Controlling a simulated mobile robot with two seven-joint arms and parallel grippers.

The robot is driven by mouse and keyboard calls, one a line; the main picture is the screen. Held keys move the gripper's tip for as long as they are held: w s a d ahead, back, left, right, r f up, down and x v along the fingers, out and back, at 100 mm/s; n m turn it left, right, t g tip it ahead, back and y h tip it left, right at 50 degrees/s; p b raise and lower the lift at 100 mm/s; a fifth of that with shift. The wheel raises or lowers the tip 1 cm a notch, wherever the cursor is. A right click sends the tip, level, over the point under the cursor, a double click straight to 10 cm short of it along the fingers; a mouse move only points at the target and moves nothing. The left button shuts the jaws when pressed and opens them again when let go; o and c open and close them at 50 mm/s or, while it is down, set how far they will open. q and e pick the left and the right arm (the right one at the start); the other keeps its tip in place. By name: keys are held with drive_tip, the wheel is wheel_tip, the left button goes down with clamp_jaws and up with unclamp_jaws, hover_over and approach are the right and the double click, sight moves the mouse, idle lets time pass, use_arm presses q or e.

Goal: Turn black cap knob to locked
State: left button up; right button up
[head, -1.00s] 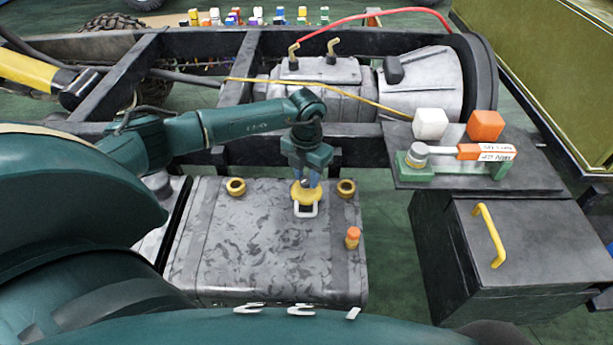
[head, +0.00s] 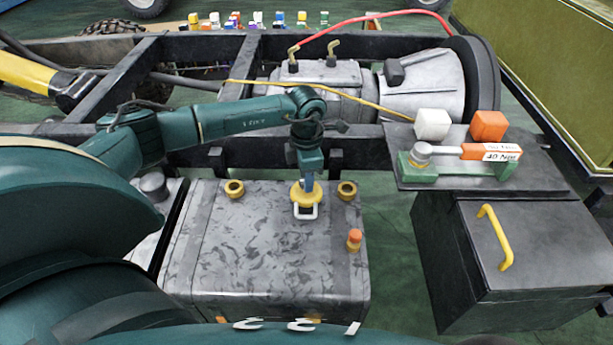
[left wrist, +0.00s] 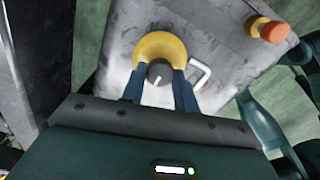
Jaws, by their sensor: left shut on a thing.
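The black cap knob (left wrist: 160,71) sits in the yellow collar (left wrist: 158,46) on top of the grey mottled tank (head: 262,255). A pale pointer line shows on the knob in the left wrist view, running toward the picture's bottom. My left gripper (head: 306,184) points straight down over the collar in the head view. Its blue fingers (left wrist: 160,84) are shut on the knob, one on each side. I see no readable locked mark. My right gripper is not in view.
Two brass rings (head: 234,189) (head: 347,190) flank the collar. An orange-capped fitting (head: 354,239) stands at the tank's right edge. The black side board (head: 545,178) at right carries a green gauge fixture (head: 450,168), a white cube (head: 432,124) and an orange cube (head: 488,125).

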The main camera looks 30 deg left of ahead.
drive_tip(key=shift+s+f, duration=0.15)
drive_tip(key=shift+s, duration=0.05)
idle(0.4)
use_arm(q)
drive_tip(key=o, duration=1)
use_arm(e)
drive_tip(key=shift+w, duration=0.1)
use_arm(q)
wheel_tip(320, 180, up, 13)
drive_tip(key=shift+r+p, duration=0.1)
drive_tip(key=shift+p, duration=0.2)
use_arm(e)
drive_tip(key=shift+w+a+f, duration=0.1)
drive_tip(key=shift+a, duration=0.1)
